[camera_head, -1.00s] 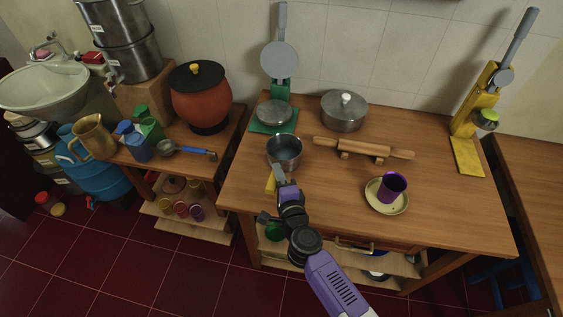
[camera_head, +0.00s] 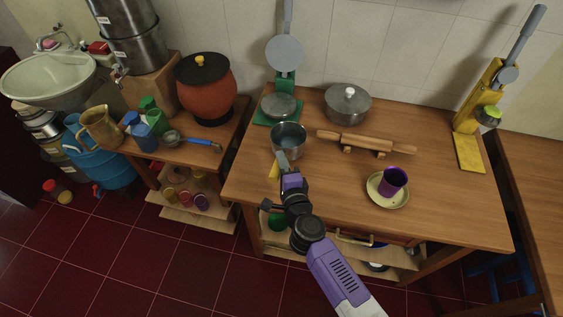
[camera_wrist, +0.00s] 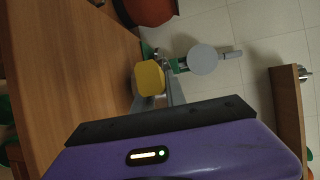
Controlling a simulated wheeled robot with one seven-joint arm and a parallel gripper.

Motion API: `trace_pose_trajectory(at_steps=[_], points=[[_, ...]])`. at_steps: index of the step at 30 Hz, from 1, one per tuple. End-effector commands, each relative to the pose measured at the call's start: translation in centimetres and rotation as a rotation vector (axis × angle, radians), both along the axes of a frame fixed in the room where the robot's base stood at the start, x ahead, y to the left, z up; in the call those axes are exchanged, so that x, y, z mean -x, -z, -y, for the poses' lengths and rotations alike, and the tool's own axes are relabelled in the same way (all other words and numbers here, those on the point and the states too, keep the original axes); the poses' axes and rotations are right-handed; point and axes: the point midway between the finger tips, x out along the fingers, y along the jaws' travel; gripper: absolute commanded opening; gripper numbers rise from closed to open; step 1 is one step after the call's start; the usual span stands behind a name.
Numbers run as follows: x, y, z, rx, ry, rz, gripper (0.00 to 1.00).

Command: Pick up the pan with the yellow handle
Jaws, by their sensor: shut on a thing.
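The pan (camera_head: 288,143) is a small grey metal pan with a yellow handle (camera_head: 273,171). It is at the left part of the wooden table, with its handle toward the table's front edge. My gripper (camera_head: 283,162) is at the handle and shut on it. In the wrist view the yellow handle (camera_wrist: 150,77) shows its end at the grey fingers (camera_wrist: 158,98), which partly cover it. The pan's bowl is hidden there. The pan looks about level; I cannot tell whether it is clear of the table top.
Behind the pan stands a green press (camera_head: 279,107) with a round grey plate. A lidded pot (camera_head: 347,106), a rolling pin (camera_head: 367,143) and a purple cup (camera_head: 393,181) on a saucer are to the right. A clay pot (camera_head: 206,94) stands on the left table.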

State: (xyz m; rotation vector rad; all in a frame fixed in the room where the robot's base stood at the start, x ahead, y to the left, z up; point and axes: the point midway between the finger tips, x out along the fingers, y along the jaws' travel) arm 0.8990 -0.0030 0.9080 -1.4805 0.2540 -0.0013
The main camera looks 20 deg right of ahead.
Motion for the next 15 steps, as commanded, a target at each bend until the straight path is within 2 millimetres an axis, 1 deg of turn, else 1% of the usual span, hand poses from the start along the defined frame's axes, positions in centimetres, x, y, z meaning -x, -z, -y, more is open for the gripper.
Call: trace_pose_trajectory(at_steps=[1,4,5,8,15], points=[[-0.1,-1.7,0.0,0.001,-0.001,0.004,0.00],[-0.1,-3.5,0.0,0.000,-0.001,0.004,0.00],[-0.1,-4.0,0.0,0.000,-0.001,0.004,0.00],[-0.1,-4.8,0.0,-0.003,0.001,0.008,0.00],[-0.1,-8.7,0.0,-0.002,0.000,0.011,0.00]])
